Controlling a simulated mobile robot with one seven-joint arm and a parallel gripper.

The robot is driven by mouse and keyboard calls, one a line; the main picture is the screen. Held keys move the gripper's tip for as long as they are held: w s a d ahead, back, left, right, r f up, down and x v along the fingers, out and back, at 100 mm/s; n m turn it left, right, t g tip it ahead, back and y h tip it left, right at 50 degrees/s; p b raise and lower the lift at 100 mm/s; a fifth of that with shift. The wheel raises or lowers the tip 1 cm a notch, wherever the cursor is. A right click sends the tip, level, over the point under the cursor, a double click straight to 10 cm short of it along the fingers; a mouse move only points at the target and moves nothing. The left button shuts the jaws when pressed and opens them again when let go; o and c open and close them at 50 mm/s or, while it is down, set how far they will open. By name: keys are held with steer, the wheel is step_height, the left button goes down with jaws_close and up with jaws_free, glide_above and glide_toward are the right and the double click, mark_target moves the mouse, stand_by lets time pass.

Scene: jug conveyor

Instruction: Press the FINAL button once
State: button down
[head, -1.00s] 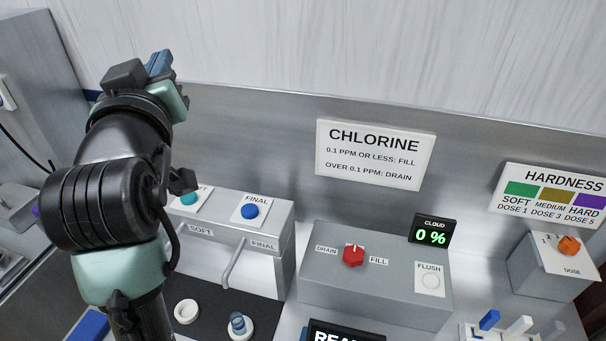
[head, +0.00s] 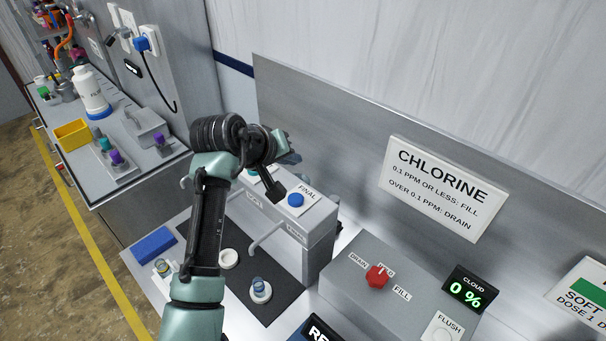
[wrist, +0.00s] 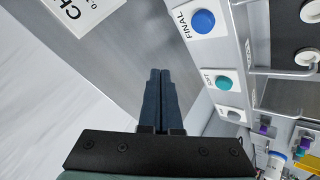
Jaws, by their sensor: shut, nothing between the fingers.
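The FINAL button (head: 295,200) is a blue round button on a white plate, on top of a grey dispenser box (head: 318,222). It also shows in the wrist view (wrist: 203,21), up and to the right of the fingertips. My gripper (wrist: 161,75) is shut, with its two dark blue fingers together and nothing between them. In the head view my gripper (head: 290,157) is beyond and a little left of the FINAL button, apart from it. A teal button shows in the wrist view (wrist: 223,82), in the same row, and is partly hidden by my arm in the head view.
A metal back panel (head: 330,130) with a CHLORINE sign (head: 442,188) stands behind the box. To the right is a grey box with a red knob (head: 377,276) and a FLUSH button (head: 443,328).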

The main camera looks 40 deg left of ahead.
steer(key=b, duration=0.7)
glide_above(294, 201)
step_height(294, 201, down, 8)
steer(key=shift+s+f, duration=0.1)
steer(key=shift+f, duration=0.3)
stand_by(1.5)
steer(key=shift+f, duration=0.4)
steer(key=shift+f+b, duration=0.3)
steer(key=shift+f, duration=0.25)
stand_by(0.4)
steer(key=shift+d+r, duration=0.1)
steer(key=shift+r+p, duration=0.8)
steer(key=shift+p, duration=0.05)
